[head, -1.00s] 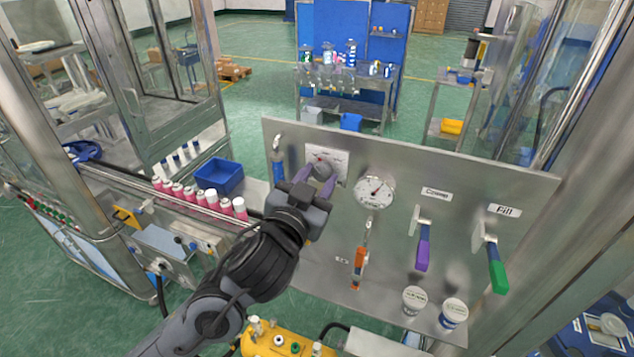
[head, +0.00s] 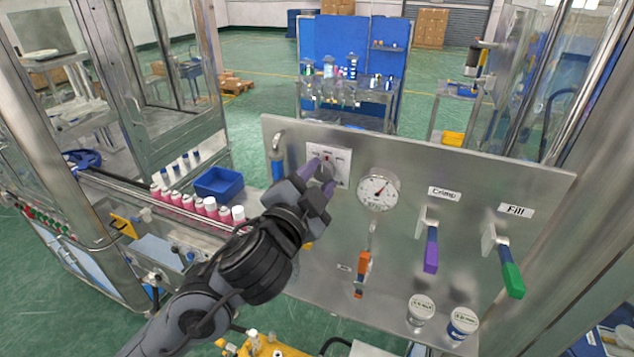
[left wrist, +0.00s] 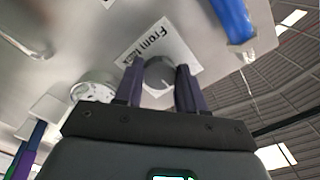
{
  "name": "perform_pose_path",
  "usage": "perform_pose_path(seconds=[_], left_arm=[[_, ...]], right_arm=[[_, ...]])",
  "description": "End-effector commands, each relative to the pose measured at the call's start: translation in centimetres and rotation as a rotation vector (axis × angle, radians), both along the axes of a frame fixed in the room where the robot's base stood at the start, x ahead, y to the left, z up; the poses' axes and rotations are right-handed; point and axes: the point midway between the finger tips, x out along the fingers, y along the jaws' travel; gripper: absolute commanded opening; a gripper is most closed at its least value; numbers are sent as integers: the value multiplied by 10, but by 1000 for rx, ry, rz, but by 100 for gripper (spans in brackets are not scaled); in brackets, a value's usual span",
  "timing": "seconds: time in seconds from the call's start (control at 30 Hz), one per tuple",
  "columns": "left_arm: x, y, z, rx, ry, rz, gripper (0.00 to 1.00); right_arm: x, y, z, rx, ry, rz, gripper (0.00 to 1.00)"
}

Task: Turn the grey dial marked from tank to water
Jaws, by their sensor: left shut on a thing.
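The grey dial (head: 326,171) sits on a white label plate (head: 343,165) at the upper left of the steel panel. My left gripper (head: 319,176) reaches it from the lower left, its purple fingers shut on the dial's two sides. In the left wrist view the dial (left wrist: 158,73) shows between the two fingers (left wrist: 158,88), in front of a plate on which "From" can be read. The rest of the marking is partly hidden or too small to read. My right gripper is in neither view.
On the panel (head: 300,240) are a gauge (head: 378,188), a blue-handled valve (head: 277,170), an orange lever (head: 363,266), a purple Crimp lever (head: 431,250) and a green Fill lever (head: 512,279). A row of pink cans (head: 198,206) and a blue bin (head: 218,184) stand left of it.

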Motion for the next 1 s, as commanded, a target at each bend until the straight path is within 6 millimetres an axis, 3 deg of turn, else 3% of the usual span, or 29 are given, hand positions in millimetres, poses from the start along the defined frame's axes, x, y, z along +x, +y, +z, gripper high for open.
perform_pose_path(seconds=[0.47, 0.5, 0.63, 1.0], left_arm=[[0, 0, 0, 17, -6, 1, 9], [0, 0, 0, 17, -6, 1, 42], [0, 0, 0, 16, -6, 1, 62], [-2, 1, 0, 16, -6, 0, 65]], right_arm=[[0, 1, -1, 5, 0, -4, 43], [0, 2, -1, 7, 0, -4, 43], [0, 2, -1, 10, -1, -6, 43], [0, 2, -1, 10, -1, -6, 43]])
